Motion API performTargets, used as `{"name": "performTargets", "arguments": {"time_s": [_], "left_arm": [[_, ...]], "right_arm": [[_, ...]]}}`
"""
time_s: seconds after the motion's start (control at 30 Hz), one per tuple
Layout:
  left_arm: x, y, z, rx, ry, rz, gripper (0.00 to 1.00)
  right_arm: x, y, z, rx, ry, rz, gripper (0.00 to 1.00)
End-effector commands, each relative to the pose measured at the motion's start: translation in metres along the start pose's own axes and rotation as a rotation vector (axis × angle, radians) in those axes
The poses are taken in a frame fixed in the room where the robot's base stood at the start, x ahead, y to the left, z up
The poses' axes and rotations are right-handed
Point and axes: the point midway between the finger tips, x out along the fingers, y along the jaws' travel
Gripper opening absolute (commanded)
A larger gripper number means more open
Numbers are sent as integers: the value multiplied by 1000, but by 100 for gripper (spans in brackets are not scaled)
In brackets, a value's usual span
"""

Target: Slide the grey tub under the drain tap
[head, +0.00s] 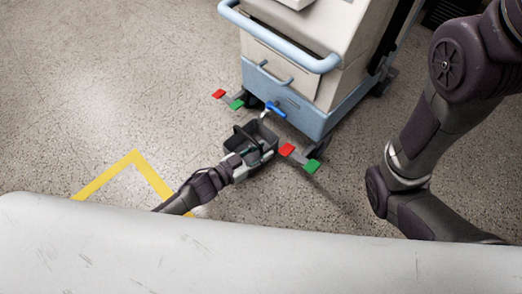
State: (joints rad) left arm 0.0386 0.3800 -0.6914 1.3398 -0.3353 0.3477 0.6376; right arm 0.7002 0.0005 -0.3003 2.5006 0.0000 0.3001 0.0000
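The grey tub (266,131) is a dark, open-topped box on the floor in the middle of the head view, close to the front of the cart. The drain tap (275,109) has a blue lever and sits low on the cart's front, just beyond the tub's far rim. My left gripper (249,146) is at the near side of the tub, its dark fingers overlapping the tub's opening and near wall. Whether they close on the wall cannot be made out. My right gripper is not in view; only my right arm shows.
The cart (290,108) has a pale blue base, a drawer and a blue push handle (285,42). Red pedals (287,149) and green pedals (311,166) stick out on both sides of the tub. Yellow floor tape (107,173) lies left. A white surface (250,255) fills the foreground.

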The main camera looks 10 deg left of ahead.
Motion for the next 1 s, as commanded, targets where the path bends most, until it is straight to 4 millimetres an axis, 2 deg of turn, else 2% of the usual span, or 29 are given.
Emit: {"name": "performTargets", "arguments": {"time_s": [0.37, 0.47, 0.8, 1.0], "left_arm": [[-6, 0, 2, -1, -4, -1, 40], [-19, 0, 2, -1, -5, -1, 40], [-90, 1, 2, -1, -4, 1, 40], [-115, 0, 1, -1, -3, 0, 40]], "right_arm": [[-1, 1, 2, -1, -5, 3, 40], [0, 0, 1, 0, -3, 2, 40], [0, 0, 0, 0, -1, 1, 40], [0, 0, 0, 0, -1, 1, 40]]}}
